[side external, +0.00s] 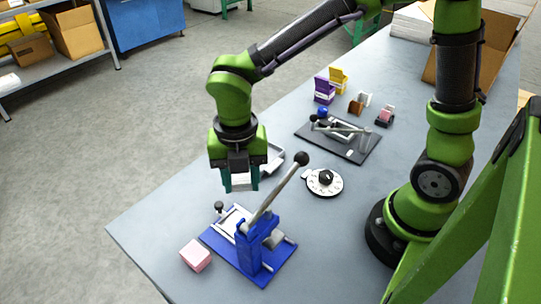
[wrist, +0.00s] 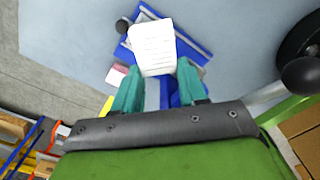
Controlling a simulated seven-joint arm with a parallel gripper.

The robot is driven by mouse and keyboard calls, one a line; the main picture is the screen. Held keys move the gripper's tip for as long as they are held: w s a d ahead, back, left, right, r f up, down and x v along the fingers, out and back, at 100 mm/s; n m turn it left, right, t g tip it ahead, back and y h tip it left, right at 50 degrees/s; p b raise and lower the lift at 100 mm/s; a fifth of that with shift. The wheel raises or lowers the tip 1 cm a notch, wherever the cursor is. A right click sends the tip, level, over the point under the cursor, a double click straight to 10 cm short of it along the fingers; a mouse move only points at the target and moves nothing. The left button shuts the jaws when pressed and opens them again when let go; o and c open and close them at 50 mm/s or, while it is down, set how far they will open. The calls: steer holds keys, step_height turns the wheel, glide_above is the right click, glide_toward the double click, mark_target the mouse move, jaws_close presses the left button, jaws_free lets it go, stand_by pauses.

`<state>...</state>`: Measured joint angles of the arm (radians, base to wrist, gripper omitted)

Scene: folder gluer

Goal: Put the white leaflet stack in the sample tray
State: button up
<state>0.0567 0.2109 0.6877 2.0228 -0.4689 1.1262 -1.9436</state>
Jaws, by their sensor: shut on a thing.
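The white leaflet stack (wrist: 153,45) is held between the teal fingertips of my gripper (side external: 240,182). In the wrist view it sticks out past the fingertips of my gripper (wrist: 160,72), its printed-looking face towards the camera. In the side view only a small white part of the stack (side external: 241,179) shows between the fingers. A shallow grey metal tray (side external: 274,160), apparently the sample tray, is on the table behind my gripper. My gripper and arm hide much of it. I cannot tell the exact height of the stack above the table.
A blue press (side external: 254,247) with a long black-knobbed lever stands in front of my gripper. A pink block (side external: 196,255) lies beside it. A white dial (side external: 323,182) is to the right. A dark fixture (side external: 340,137) and small colored boxes (side external: 324,90) are farther back.

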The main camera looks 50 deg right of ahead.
steer(key=d+m, duration=0.1)
steer(key=m, duration=0.2)
steer(key=w+d+r+m, duration=0.1)
steer(key=m, duration=0.2)
steer(key=w+d+m, duration=0.1)
steer(key=m, duration=0.2)
steer(key=shift+w+d+r, duration=0.15)
steer(key=shift+w+d, duration=0.1)
steer(key=shift+d, duration=0.1)
steer(key=w+d+r+m, duration=0.2)
steer(key=d+m, duration=0.5)
steer(key=m, duration=0.2)
steer(key=w+d+r+m, duration=0.3)
steer(key=d+m, duration=0.5)
steer(key=m, duration=0.1)
steer(key=s+a+f+m, duration=0.1)
steer(key=a+f+m, duration=0.3)
steer(key=a+f, duration=0.1)
steer(key=shift+w+d+f+m, duration=0.45)
steer(key=shift+f+m, duration=1.4)
steer(key=shift+m, duration=3.5)
steer(key=shift+w+d+f+m, duration=0.1)
steer(key=shift+d+f+m, duration=1.25)
steer(key=shift+m, duration=3.95)
steer(key=shift+w+d+f+m, duration=0.2)
steer(key=shift+f+m, duration=2.15)
steer(key=shift+m, duration=3)
